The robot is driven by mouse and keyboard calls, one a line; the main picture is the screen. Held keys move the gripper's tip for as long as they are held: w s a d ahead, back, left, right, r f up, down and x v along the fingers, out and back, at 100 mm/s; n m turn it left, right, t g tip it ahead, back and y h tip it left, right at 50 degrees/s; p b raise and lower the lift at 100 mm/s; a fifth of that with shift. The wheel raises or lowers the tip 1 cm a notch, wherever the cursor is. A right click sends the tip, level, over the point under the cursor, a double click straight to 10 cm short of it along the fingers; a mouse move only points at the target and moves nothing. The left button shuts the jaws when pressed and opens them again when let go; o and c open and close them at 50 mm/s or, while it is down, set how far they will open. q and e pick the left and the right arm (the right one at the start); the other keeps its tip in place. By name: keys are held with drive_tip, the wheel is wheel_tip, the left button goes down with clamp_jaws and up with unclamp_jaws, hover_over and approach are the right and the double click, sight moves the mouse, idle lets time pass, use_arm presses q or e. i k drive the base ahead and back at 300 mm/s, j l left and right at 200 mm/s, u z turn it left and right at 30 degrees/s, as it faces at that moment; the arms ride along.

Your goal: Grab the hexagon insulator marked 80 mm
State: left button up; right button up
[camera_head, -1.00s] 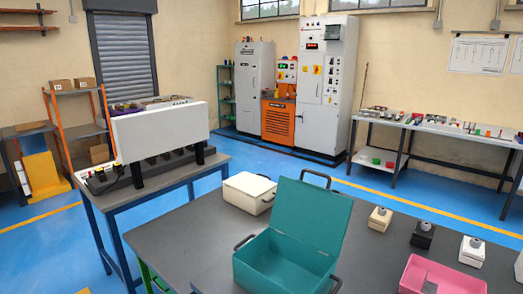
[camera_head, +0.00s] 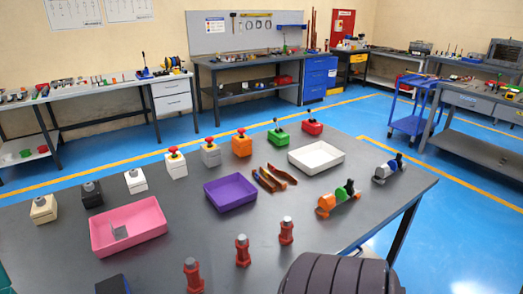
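Several small posts stand on the dark table. Three are red insulators with grey tops near its front: one at the left (camera_head: 193,276), one in the middle (camera_head: 243,251) and one at the right (camera_head: 286,232). They stand upright and apart in a slanting row. No size marking on them is readable, so I cannot tell which is the 80 mm one.
A pink tray (camera_head: 107,241) holding a grey piece, a purple tray (camera_head: 222,206) and a white tray (camera_head: 303,168) lie behind the insulators. Pliers (camera_head: 272,181) lie between trays. A large dark ribbed shape covers the front right table edge.

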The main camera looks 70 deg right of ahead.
sight(243, 258)
drive_tip(key=z, duration=1.85)
drive_tip(key=k+l+z, duration=0.1)
drive_tip(key=k+z, duration=0.25)
drive_tip(key=i+l, duration=0.1)
drive_tip(key=i, duration=0.45)
